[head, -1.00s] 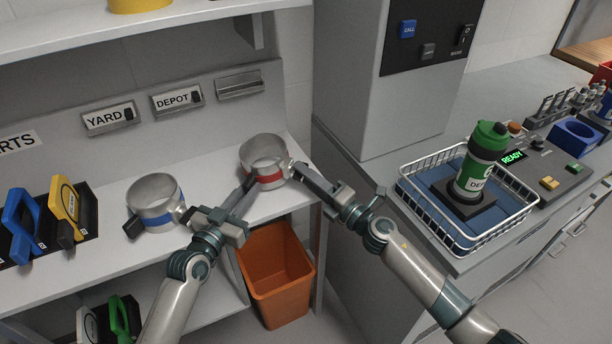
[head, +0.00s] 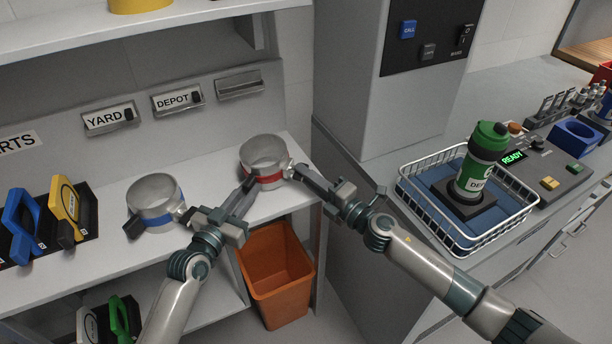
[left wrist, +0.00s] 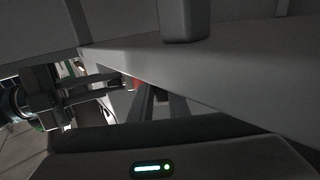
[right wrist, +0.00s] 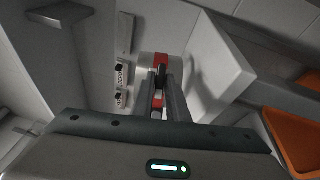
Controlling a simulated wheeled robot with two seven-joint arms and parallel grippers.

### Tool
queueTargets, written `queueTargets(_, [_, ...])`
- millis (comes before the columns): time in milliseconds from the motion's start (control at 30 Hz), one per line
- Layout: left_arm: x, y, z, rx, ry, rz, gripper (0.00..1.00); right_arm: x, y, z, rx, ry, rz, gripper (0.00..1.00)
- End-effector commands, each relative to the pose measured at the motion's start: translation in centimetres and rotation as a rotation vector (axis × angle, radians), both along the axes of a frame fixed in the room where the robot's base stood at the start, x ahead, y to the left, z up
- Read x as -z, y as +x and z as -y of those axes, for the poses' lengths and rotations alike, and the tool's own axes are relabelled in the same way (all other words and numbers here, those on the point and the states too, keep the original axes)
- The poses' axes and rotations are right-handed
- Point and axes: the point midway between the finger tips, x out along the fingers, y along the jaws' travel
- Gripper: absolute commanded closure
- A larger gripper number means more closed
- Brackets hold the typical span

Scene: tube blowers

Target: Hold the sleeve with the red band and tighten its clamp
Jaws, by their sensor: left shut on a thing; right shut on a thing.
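The metal sleeve with the red band (head: 264,150) stands upright on the shelf near its right end. My left gripper (head: 249,184) reaches its front left side and is shut on what looks like its handle, which the fingers hide. My right gripper (head: 297,170) is shut on the sleeve's clamp at its right side. In the right wrist view, a dark clamp part (right wrist: 161,76) lies between the fingers, in front of the red band (right wrist: 176,64). The left wrist view is dark and shows the grasp poorly, with a little red beyond the fingers.
A blue-banded sleeve (head: 155,196) stands close left of my left gripper. An orange bin (head: 277,280) is below the shelf edge. A grey cabinet (head: 370,90) rises at the right. A wire basket (head: 428,231) with a green bottle (head: 477,165) lies beyond my right arm.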

Motion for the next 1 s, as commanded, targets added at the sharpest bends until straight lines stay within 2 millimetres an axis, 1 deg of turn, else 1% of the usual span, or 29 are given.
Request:
queueTargets(300, [-0.2, 0.0, 0.0, 0.000, -0.002, 0.005, 1.00, 0.0, 0.0, 0.0, 0.000, 0.004, -0.008, 1.00])
queueTargets(333, [-0.2, 0.0, 0.0, 0.000, -0.002, 0.005, 1.00, 0.1, 0.0, 0.0, 0.000, 0.004, -0.008, 0.80])
queueTargets(367, [-0.2, 0.0, 0.0, 0.000, -0.002, 0.005, 1.00, 0.1, 0.0, 0.0, 0.000, 0.004, -0.008, 0.72])
queueTargets(400, [-0.2, 0.0, 0.0, 0.000, -0.002, 0.005, 1.00, 0.0, 0.0, 0.0, 0.000, 0.003, -0.007, 0.71])
queueTargets(767, [-0.2, 0.0, 0.0, -0.001, -0.002, 0.004, 1.00, 0.1, -0.2, 0.1, 0.000, 0.003, -0.007, 0.71])
queueTargets(867, [-0.2, 0.0, 0.0, -0.001, -0.002, 0.004, 1.00, 0.1, -0.6, 0.5, 0.001, 0.003, -0.007, 0.71])
queueTargets(1000, [-0.2, 0.0, 0.0, -0.001, -0.002, 0.004, 1.00, 0.2, -1.7, 1.5, 0.000, 0.003, -0.008, 0.71])
